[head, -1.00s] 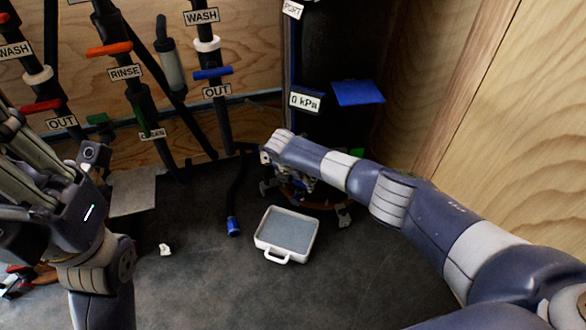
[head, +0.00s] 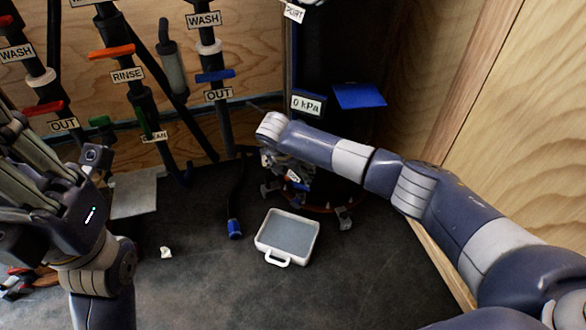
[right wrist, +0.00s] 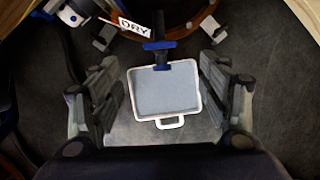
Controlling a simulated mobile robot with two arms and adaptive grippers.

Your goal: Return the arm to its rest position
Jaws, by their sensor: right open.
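My right arm comes in from the right, and its wrist end is bent downward, with the right gripper (head: 290,178) small and partly hidden below it. In the right wrist view the right gripper (right wrist: 160,92) is open, its two fingers wide apart with nothing held. A white-rimmed tray-like filter with a grey face and a handle (head: 287,237) lies on the floor; it also shows in the right wrist view (right wrist: 166,94), between the fingers and beyond them. My left gripper (head: 28,150) is folded up at the left edge; its fingertips do not show clearly.
Black pipes with coloured valve handles (head: 215,76) stand along the back wooden wall. A blue-tipped hose (head: 235,228) and a white scrap (head: 166,252) lie near the filter.

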